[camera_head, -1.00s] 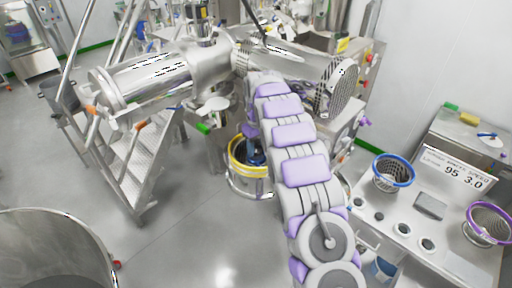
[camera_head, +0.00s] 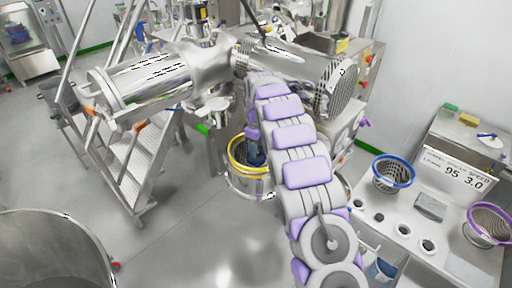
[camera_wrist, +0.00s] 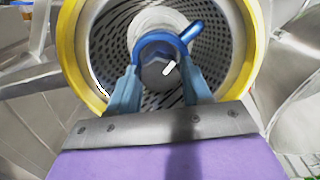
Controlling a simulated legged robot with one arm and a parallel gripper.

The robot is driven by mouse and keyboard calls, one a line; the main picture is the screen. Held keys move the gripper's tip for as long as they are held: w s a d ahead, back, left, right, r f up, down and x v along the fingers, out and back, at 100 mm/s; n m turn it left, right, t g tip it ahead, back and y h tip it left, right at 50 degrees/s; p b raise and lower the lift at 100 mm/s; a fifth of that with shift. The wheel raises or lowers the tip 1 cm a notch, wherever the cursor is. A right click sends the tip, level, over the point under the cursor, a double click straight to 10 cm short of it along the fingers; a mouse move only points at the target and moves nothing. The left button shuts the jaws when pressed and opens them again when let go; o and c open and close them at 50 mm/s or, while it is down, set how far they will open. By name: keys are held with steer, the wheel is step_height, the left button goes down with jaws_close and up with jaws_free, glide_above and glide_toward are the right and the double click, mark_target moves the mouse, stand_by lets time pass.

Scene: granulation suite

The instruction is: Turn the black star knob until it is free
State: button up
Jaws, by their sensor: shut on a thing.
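The knob (camera_wrist: 158,74) shows as a dark grey face with a white mark, in the middle of the wrist view. A blue curved part (camera_wrist: 165,40) with a lobe at upper right arches over it; I cannot make out a full star shape. My gripper (camera_wrist: 162,66) has its two blue fingers closed on the knob's left and right sides. The knob sits before a perforated metal basket (camera_wrist: 112,45) with a yellow rim (camera_wrist: 73,50). In the head view the yellow-rimmed basket (camera_head: 236,170) stands below the machine, and my arm hides most of the gripper.
A steel machine with a horizontal drum (camera_head: 150,78) stands behind. Metal steps (camera_head: 130,155) are at left. At right, a bench (camera_head: 455,262) carries a blue-rimmed basket (camera_head: 390,178) and a purple-rimmed basket (camera_head: 487,230).

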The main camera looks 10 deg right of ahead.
steer(key=shift+w+d+r, duration=0.1)
steer(key=shift+r, duration=0.05)
steer(key=o, duration=1.1)
steer(key=shift+c, duration=0.2)
step_height(320, 180, up, 17)
steer(key=p, duration=0.6)
